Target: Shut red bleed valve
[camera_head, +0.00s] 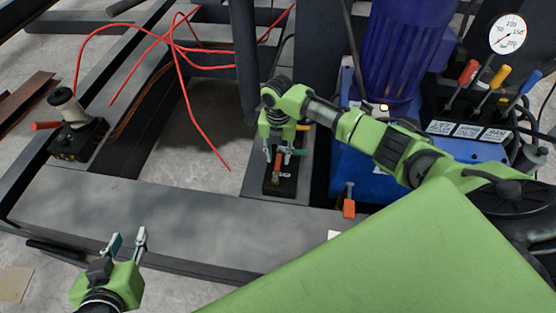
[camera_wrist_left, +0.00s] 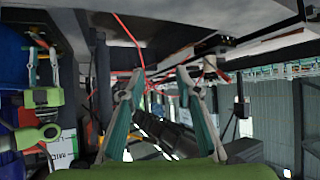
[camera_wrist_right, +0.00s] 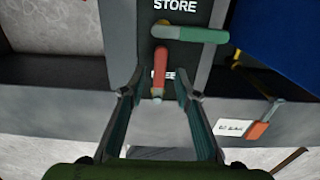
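The red bleed valve handle (camera_head: 278,160) is on a dark valve block (camera_head: 268,187) in the middle of the head view. In the right wrist view the red handle (camera_wrist_right: 160,68) stands lengthwise in the picture, below a green handle (camera_wrist_right: 195,34) lying crosswise under the word STORE. A label beside the red handle is partly hidden. My right gripper (camera_head: 282,149) is over the block; the right wrist view shows its fingers (camera_wrist_right: 160,80) open, one on each side of the red handle, with visible gaps. My left gripper (camera_head: 128,238) is open and empty at lower left.
A blue power unit (camera_head: 360,165) with colored levers (camera_head: 492,88) and a gauge (camera_head: 508,34) stands right of the block. Red hoses (camera_head: 188,90) hang at upper left. A dark beam (camera_head: 160,222) crosses the front.

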